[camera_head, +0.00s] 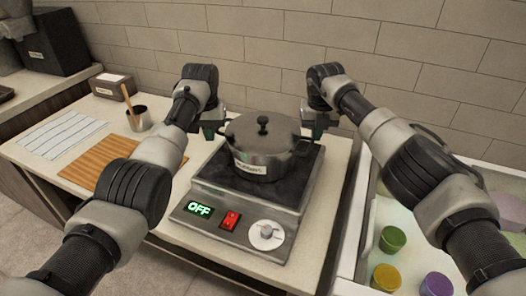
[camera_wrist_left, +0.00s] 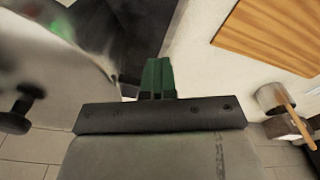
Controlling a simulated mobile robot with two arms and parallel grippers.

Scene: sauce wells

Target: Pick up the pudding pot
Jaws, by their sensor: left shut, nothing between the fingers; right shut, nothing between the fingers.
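The pudding pot is a grey lidded pot (camera_head: 262,146) with a black knob, side handles and a white label. It stands upright on the hot plate (camera_head: 272,192). My left gripper (camera_head: 212,130) is at the pot's left handle and my right gripper (camera_head: 318,124) is at its right handle. Both are shut with nothing held. I cannot tell whether either touches a handle. In the left wrist view the shut green fingers (camera_wrist_left: 158,78) are at the centre, and a black knob (camera_wrist_left: 24,106), seemingly the lid's, is at the left.
The hot plate has an OFF display (camera_head: 198,208), a red switch (camera_head: 230,220) and a dial (camera_head: 266,234). A wooden board (camera_head: 108,166), a striped cloth (camera_head: 62,132) and a cup (camera_head: 140,120) lie to the left. Coloured tubs (camera_head: 392,240) sit in a bin at right.

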